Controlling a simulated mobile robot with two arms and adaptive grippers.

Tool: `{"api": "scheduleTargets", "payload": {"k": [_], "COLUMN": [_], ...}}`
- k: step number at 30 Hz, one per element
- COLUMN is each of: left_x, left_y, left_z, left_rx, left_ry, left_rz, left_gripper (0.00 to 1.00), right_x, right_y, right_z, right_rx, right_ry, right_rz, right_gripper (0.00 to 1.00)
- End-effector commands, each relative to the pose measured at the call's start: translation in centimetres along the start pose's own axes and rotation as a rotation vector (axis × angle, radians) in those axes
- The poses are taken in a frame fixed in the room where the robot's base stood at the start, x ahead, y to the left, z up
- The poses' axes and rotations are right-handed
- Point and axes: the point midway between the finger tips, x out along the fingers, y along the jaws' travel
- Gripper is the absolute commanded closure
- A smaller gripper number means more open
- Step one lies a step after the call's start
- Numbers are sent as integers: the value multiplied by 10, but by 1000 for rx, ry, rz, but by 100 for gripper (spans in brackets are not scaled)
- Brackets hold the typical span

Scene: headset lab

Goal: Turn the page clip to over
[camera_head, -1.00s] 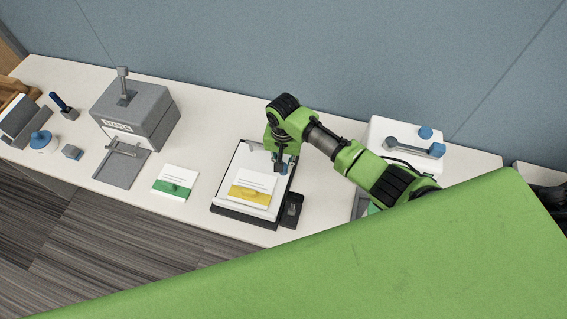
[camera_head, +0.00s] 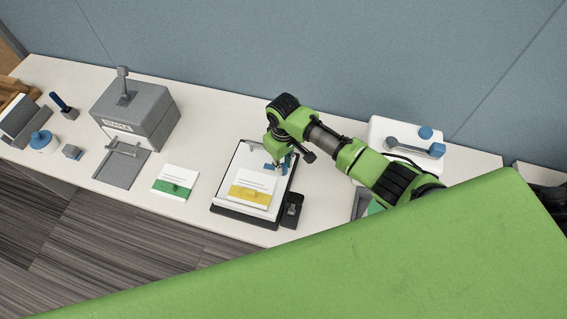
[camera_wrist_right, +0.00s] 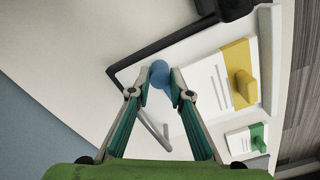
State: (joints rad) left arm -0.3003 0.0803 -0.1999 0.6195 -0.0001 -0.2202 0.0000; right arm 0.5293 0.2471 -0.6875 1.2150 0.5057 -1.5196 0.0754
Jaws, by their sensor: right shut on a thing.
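The page clip is a grey lever (camera_wrist_right: 153,130) with a blue knob (camera_wrist_right: 159,74), over the white sheets of a dark-edged board (camera_head: 226,209). My right gripper (camera_wrist_right: 162,78) has its two fingers on either side of the blue knob and is shut on it. In the head view the right gripper (camera_head: 281,166) is over the far right part of the board, and the blue of the clip (camera_head: 269,168) shows beside it. A card with a yellow band (camera_head: 252,190) lies on the sheets, also in the wrist view (camera_wrist_right: 238,72). My left gripper is not in view.
A card with a green band (camera_head: 175,182) lies left of the board. A small black device (camera_head: 292,211) stands at its right edge. A grey box press (camera_head: 137,108) stands further left, and a white unit with a grey handle (camera_head: 400,135) is at the right.

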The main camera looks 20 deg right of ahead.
Motion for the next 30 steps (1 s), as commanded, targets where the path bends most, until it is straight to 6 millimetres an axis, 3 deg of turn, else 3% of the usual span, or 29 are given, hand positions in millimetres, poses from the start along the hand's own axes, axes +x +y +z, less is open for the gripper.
{"api": "scheduleTargets", "payload": {"k": [18, 30], "left_x": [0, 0], "left_y": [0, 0], "left_z": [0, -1], "left_rx": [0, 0], "left_ry": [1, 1], "left_rz": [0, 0], "left_gripper": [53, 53], "right_x": [0, 0], "right_y": [1, 0], "right_z": [0, 0], "right_rx": [-566, -788], "right_ry": [1, 1], "right_rz": [2, 1], "right_gripper": [100, 100]}}
